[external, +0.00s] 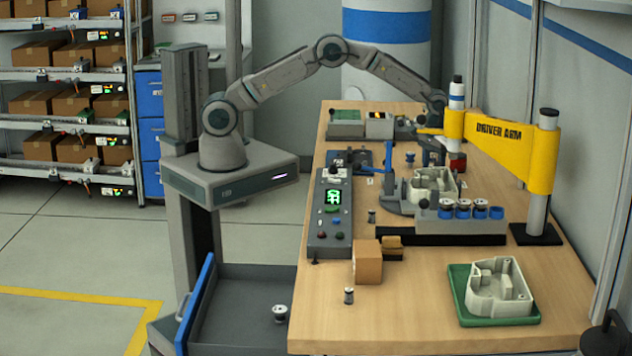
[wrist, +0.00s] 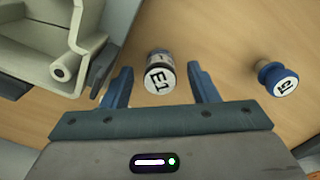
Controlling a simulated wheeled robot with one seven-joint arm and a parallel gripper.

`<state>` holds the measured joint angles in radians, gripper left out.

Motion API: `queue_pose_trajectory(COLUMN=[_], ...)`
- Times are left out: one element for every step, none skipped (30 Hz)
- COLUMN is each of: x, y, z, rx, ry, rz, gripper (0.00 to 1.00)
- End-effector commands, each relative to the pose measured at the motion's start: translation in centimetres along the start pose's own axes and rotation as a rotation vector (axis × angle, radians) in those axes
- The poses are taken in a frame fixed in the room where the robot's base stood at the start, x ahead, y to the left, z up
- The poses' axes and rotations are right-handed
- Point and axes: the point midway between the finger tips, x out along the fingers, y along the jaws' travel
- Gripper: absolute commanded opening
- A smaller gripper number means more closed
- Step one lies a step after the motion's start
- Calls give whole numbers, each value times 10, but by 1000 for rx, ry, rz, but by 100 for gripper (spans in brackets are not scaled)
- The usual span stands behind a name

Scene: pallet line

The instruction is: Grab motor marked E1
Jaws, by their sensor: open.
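The motor marked E1 (wrist: 160,72) shows in the wrist view, with its pale labelled end facing the camera and a darker metal body behind it. My gripper (wrist: 158,69) is open, with one blue finger on each side of the motor and a visible gap to each. I cannot tell how far above the motor the fingers are.
A blue motor with another label (wrist: 280,82) stands to the right in the wrist view. A pale housing (wrist: 45,40) fills the left. In the external view, a control box (external: 318,220), a rack of blue motors (external: 470,228) and a cardboard box (external: 367,262) occupy the bench (external: 410,315).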

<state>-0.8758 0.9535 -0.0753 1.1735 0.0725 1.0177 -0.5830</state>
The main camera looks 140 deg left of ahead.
Motion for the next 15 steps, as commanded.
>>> queue_pose_trajectory(x=[4, 6, 8, 10, 10, 10, 10, 10, 10, 10, 10, 10, 10, 10, 10], y=[0, 0, 0, 0, 0, 0, 0, 0, 0, 0, 0, 0, 0, 0, 0], z=[0, 0, 0, 0, 0, 0, 0, 0, 0, 0, 0, 0, 0, 0, 0], rx=[0, 1, 1, 1, 1, 0, 0, 0, 0, 0, 0, 0, 0, 0, 0], ry=[-1, -1, 0, 0, 0, 0, 0, 1, 1, 1, 1, 1, 1, 1, 1], rz=[-1, 0, 0, 0, 0, 1, 1, 1, 1, 1, 1, 1, 1, 1, 1], gripper=[54, 54, 54, 54, 54, 54, 54, 54, 54, 51, 43, 32, 23, 15, 4])
